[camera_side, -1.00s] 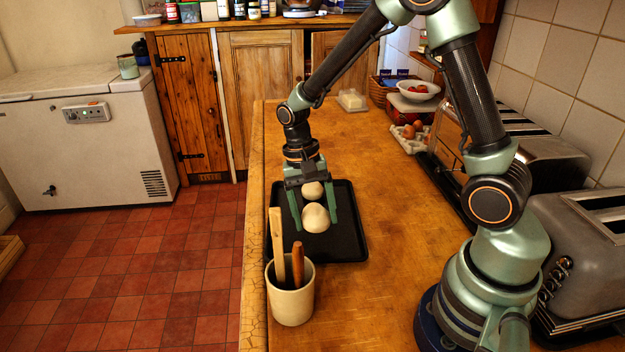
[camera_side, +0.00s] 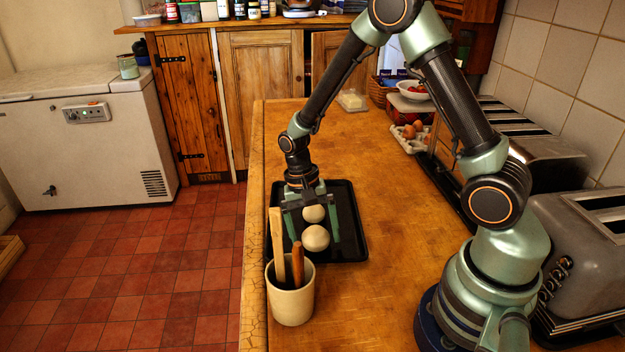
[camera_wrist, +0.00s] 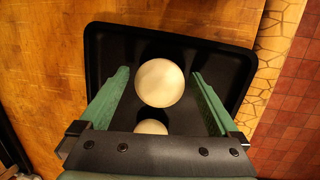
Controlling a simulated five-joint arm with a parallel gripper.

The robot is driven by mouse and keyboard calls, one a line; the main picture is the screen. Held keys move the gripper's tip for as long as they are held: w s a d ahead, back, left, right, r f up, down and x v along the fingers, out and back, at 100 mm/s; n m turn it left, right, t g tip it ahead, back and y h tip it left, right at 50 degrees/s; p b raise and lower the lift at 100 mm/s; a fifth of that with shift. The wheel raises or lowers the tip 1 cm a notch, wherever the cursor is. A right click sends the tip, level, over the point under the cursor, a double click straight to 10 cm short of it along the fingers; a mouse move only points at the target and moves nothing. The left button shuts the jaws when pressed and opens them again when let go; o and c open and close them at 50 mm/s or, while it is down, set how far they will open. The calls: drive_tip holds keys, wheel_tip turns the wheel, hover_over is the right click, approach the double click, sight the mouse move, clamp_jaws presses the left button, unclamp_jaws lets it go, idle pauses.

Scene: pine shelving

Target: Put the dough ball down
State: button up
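Two pale dough balls are over the black tray (camera_side: 352,235). The nearer ball (camera_side: 316,238) is larger in the side view; the farther ball (camera_side: 314,214) is just behind it. My gripper (camera_side: 317,243) is low over the tray, its green fingers open on either side of the nearer ball. In the wrist view, that ball (camera_wrist: 160,83) lies between the fingers with a gap on each side; the second ball (camera_wrist: 150,127) is partly hidden by the gripper body. Contact between the balls and tray is hard to make out.
A cream pot (camera_side: 291,296) with wooden utensils stands just in front of the tray, near the counter's left edge. Toasters (camera_side: 575,255) line the right side, with an egg tray (camera_side: 410,138) behind. The counter right of the tray is clear.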

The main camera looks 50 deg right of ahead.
drive_tip(key=v, duration=1.2)
wheel_tip(320, 180, up, 7)
drive_tip(key=n+t, duration=0.3)
drive_tip(key=n, duration=0.1)
hover_over(313, 232)
drive_tip(key=s+r+n+t, duration=0.5)
drive_tip(key=shift+s+a, duration=0.2)
drive_tip(key=shift+a, duration=0.2)
idle(0.6)
